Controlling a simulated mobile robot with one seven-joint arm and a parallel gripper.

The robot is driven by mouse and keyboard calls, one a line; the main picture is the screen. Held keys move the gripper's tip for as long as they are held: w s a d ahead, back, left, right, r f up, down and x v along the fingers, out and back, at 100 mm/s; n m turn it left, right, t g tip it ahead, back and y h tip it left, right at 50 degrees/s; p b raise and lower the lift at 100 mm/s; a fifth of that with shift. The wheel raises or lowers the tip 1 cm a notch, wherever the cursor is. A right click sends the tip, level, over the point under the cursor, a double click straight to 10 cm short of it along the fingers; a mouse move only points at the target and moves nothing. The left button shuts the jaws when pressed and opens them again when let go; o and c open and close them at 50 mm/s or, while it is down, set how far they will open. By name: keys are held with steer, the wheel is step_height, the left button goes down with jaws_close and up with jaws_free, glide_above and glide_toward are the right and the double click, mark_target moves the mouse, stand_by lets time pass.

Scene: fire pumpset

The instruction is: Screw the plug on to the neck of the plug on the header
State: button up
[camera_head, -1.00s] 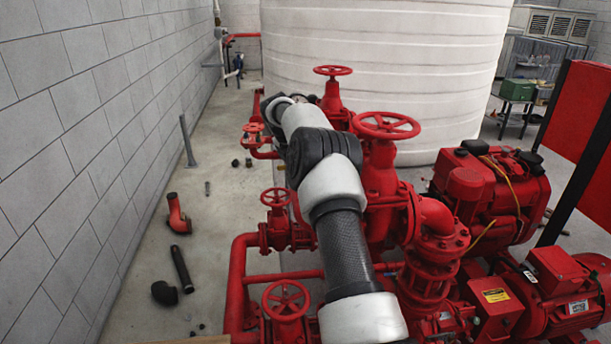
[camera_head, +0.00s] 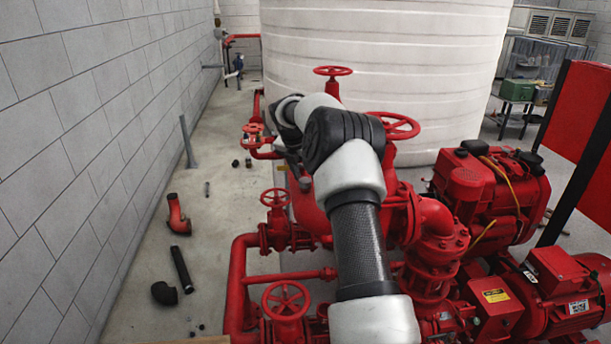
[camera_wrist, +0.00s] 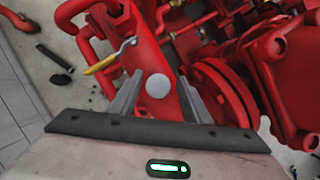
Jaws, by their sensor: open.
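My gripper (camera_wrist: 160,78) is open in the wrist view, its two grey fingers apart with nothing clasped between them. A red pipe body (camera_wrist: 148,52), which looks like the header, lies beyond and between the fingers. A round pale grey disc (camera_wrist: 157,86) shows on it between the fingers; I cannot tell whether it is the plug or the neck's end. I cannot tell the distance from fingertips to disc, or any contact. In the head view my arm hides the gripper and this spot.
A yellow-handled lever (camera_wrist: 103,64) is left of the fingers, and a red round flange or wheel (camera_wrist: 218,92) is close on the right. Red valves and pipes (camera_head: 276,235) crowd around my arm. Loose fittings (camera_head: 178,215) lie on the open floor by the left wall.

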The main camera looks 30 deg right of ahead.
steer(key=n+t+y, duration=0.1)
steer(key=n, duration=0.3)
steer(key=n+y, duration=0.1)
steer(key=n, duration=0.2)
steer(key=shift+f+t, duration=0.1)
steer(key=shift+t, duration=0.3)
steer(key=shift+f+n+y, duration=0.1)
steer(key=shift+n+y, duration=0.4)
steer(key=shift+n, duration=0.7)
jaws_close()
steer(key=shift+w+a+m+h+b, duration=0.15)
steer(key=shift+m+h+b, duration=0.2)
steer(key=shift+m, duration=0.45)
steer(key=m+h, duration=0.1)
steer(key=m, duration=0.2)
